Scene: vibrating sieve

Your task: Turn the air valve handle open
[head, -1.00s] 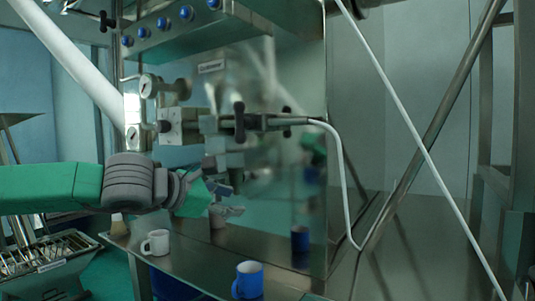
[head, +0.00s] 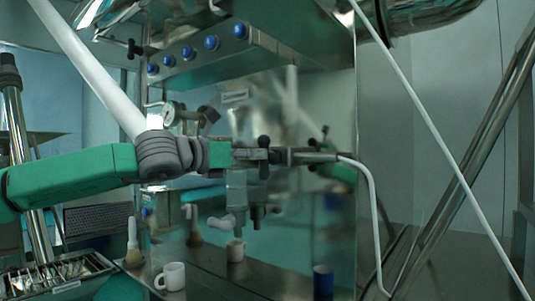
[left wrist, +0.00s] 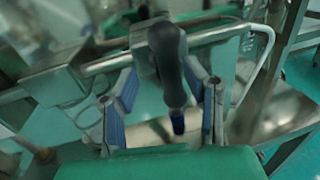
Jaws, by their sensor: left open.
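The air valve handle (head: 264,142) is a dark, upright, rounded lever on the metal pipework at the front of the steel cabinet. In the left wrist view the dark handle (left wrist: 167,55) stands large in the middle, between the finger lines. My left gripper (left wrist: 166,88) is open, with one blue-padded finger on each side of the handle. I see no clear contact. In the head view my left gripper (head: 240,157) is level with the handle and just left of it; its fingertips are hard to make out. My right gripper is not in view.
A bent grey pipe (head: 371,190) runs right and down from the valve. Blue knobs (head: 211,42) line the panel above. A white mug (head: 172,277) and a blue mug (head: 323,282) stand on the shelf below. A thin white pole (head: 440,145) crosses the right side.

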